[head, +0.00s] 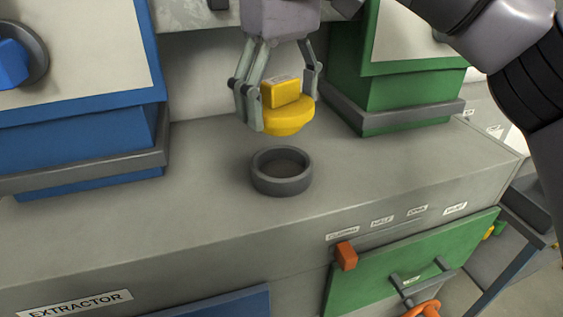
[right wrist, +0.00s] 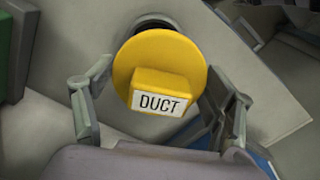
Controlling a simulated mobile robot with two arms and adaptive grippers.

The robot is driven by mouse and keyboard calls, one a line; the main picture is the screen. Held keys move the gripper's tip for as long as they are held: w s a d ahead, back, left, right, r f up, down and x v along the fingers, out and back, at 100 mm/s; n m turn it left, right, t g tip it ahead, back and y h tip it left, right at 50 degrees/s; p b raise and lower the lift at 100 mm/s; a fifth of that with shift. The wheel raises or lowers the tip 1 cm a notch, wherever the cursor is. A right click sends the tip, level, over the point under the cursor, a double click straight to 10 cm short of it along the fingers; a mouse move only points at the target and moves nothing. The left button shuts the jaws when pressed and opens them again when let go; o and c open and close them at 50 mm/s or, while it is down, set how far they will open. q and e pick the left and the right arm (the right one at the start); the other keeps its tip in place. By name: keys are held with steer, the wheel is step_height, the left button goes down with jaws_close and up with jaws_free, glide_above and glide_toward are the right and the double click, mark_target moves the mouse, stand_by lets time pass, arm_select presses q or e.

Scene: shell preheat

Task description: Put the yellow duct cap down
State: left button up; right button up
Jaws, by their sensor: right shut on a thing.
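The yellow duct cap (head: 287,112) has a round disc with a block-shaped handle on top. In the right wrist view the cap (right wrist: 160,62) shows a white label reading DUCT on its handle. My right gripper (head: 280,92) is shut on the cap's handle and holds it in the air above the grey counter. The cap is apart from a dark grey ring (head: 281,184), an open collar on the counter, which lies just below it in the head view. In the right wrist view the cap covers most of the ring. My left gripper is not in view.
A blue cabinet (head: 80,130) stands on the counter (head: 200,215) at the left, and a green cabinet (head: 400,90) at the right. A green panel with an orange lever (head: 346,256) is on the counter's front. Counter around the ring is clear.

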glide_toward(282, 174)
steer(key=shift+w+f, duration=0.25)
steer(key=shift+w, duration=0.05)
steer(key=shift+s+f, duration=0.25)
steer(key=shift+f, duration=0.75)
step_height(282, 174, down, 3)
steer(key=shift+r+p, duration=0.2)
steer(key=shift+p, duration=0.15)
steer(key=shift+f, duration=0.1)
steer(key=shift+s+f, duration=0.1)
steer(key=shift+f, duration=0.25)
steer(key=o, duration=0.9)
steer(key=shift+f, duration=0.1)
steer(key=o, duration=0.4)
steer(key=shift+c, duration=0.2)
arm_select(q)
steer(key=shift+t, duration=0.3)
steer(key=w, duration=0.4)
